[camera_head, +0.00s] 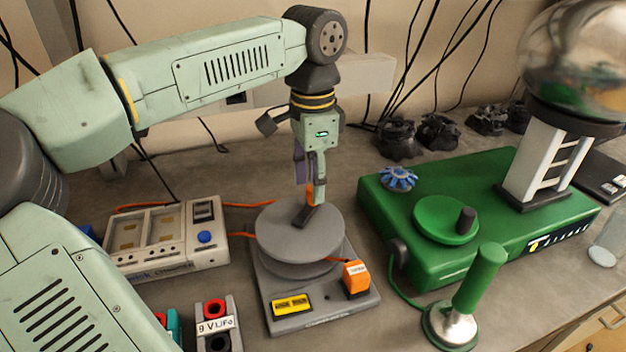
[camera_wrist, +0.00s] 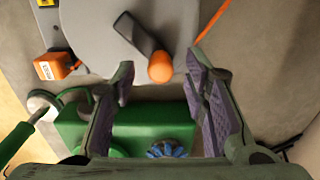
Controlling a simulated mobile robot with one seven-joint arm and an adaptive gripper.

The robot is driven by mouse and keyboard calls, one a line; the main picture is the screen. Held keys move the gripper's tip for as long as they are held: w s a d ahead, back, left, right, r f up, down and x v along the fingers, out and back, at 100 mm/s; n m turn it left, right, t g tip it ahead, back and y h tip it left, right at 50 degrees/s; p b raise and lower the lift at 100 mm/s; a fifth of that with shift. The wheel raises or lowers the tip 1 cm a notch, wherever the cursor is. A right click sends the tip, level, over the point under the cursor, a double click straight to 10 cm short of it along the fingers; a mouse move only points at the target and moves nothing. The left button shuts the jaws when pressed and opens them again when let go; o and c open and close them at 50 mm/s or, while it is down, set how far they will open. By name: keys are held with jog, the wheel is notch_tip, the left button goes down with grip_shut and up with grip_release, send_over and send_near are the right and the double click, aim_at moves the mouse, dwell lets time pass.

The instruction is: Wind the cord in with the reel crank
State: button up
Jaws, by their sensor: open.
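The grey cord reel (camera_head: 285,235) stands on a grey base (camera_head: 330,308). On its top lies a dark crank arm (camera_wrist: 140,35) with an upright orange knob (camera_wrist: 161,68) at its end. The orange cord (camera_head: 243,233) runs from the reel toward the left, and part shows in the wrist view (camera_wrist: 215,22). My gripper (camera_wrist: 160,80) is open above the reel. In the wrist view the knob appears between the two fingertips, with space on both sides. In the head view my fingers partly hide the knob. I cannot tell how far down the fingers reach.
An orange labelled block (camera_head: 356,279) sits on the base's right corner. A white box with a blue button (camera_head: 165,240) stands left. A green machine (camera_head: 400,225) with a wheel and blue knob (camera_head: 398,178) stands right. A green-handled piece (camera_head: 480,278) stands in front; a 9 V block (camera_head: 217,324) is front left.

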jog(key=shift+f, duration=0.7)
jog(key=shift+c, duration=0.5)
grip_shut()
